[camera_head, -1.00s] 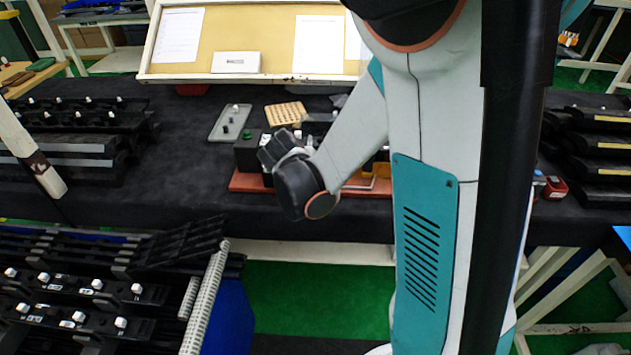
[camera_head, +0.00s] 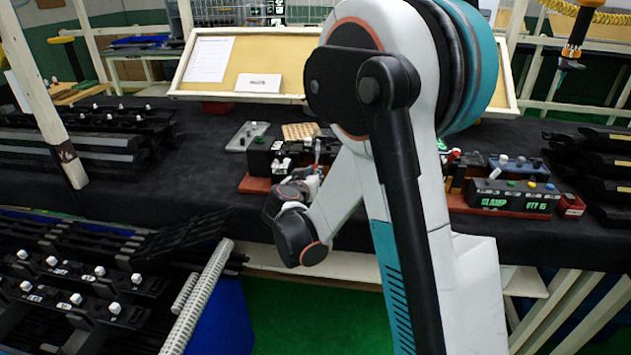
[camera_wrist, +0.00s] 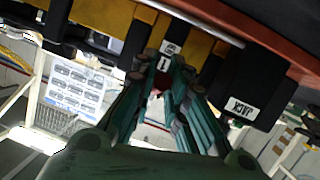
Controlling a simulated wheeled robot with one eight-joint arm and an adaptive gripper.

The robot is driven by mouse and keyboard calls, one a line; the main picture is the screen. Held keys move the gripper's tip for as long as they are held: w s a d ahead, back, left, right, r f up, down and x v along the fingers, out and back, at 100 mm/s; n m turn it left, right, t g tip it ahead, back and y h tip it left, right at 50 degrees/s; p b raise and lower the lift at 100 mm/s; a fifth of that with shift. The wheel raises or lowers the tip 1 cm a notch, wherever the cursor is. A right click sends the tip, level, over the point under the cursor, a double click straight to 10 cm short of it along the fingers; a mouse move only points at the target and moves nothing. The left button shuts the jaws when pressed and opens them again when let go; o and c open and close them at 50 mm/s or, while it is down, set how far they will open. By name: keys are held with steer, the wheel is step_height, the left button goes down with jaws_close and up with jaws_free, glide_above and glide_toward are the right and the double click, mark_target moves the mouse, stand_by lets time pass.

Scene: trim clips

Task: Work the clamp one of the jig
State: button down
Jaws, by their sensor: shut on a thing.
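The jig (camera_head: 255,183) is a row of dark blocks on a red-brown base on the black table, partly hidden behind my arm. In the wrist view, orange-yellow blocks of the jig (camera_wrist: 195,45) show with a metal rod, and a white label reading 1 (camera_wrist: 163,62) sits at the fingertips. My gripper (camera_wrist: 165,78) has its green fingers closed in at that station, with a small red part between them. It also shows in the head view at the jig's front (camera_head: 312,180), beside a small red-tipped upright. The exact contact on clamp one is hidden by the fingers.
A black box marked JACK (camera_wrist: 245,90) is close to my fingers on the right. A box marked CLAMP (camera_head: 510,197) and a small red block (camera_head: 571,205) stand farther right. A grey tray (camera_head: 247,136) lies behind the jig. Racks of dark parts (camera_head: 70,285) fill the left.

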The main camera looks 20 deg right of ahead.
steer(key=c, duration=1.6)
jaws_free()
steer(key=v, duration=1.2)
steer(key=shift+f, duration=0.15)
